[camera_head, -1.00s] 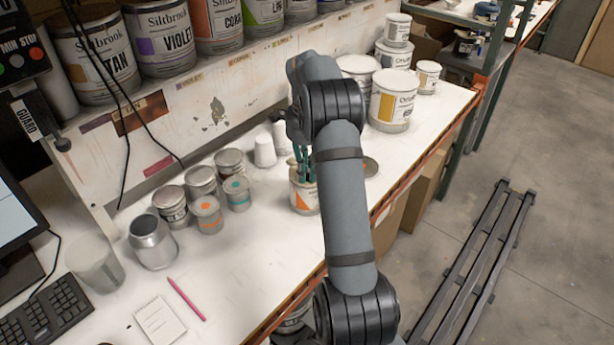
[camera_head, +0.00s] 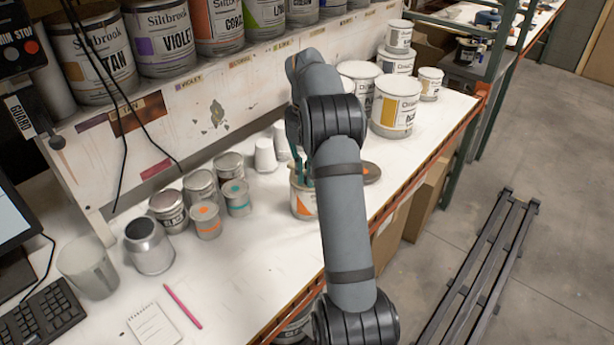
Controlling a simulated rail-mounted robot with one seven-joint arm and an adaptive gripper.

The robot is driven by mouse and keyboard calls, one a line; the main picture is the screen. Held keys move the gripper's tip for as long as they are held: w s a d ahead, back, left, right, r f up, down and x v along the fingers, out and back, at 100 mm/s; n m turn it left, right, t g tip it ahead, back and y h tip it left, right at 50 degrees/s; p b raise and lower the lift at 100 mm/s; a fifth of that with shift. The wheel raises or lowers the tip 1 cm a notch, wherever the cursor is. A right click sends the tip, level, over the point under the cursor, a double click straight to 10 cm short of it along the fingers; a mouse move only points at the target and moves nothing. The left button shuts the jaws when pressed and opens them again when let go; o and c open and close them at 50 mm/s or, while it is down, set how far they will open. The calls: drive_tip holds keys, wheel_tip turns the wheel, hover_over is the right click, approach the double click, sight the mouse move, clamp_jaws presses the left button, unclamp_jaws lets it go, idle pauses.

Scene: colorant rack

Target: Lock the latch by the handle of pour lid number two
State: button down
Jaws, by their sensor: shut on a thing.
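My arm (camera_head: 340,215) reaches up and away over the bench, its upper end in front of the bin-labelled board below the upper shelf. Large Siltbrook colorant cans stand on the upper shelf: tan (camera_head: 97,55), violet (camera_head: 158,38), coral (camera_head: 215,22) and more to the right. Their tops are cut off by the picture's upper edge. No pour lid number two, handle or latch can be made out.
Small tins (camera_head: 168,210) stand on the white bench (camera_head: 250,265), left of my arm. A silver canister (camera_head: 149,246) is near the keyboard (camera_head: 40,320). Larger paint cans (camera_head: 395,105) stand at back right.

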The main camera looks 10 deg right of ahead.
idle(0.3)
drive_tip(key=c, duration=1.8)
unclamp_jaws()
drive_tip(key=shift+o, duration=0.3)
drive_tip(key=shift+r, duration=0.1)
drive_tip(key=shift+r, duration=3.95)
drive_tip(key=shift+f, duration=0.2)
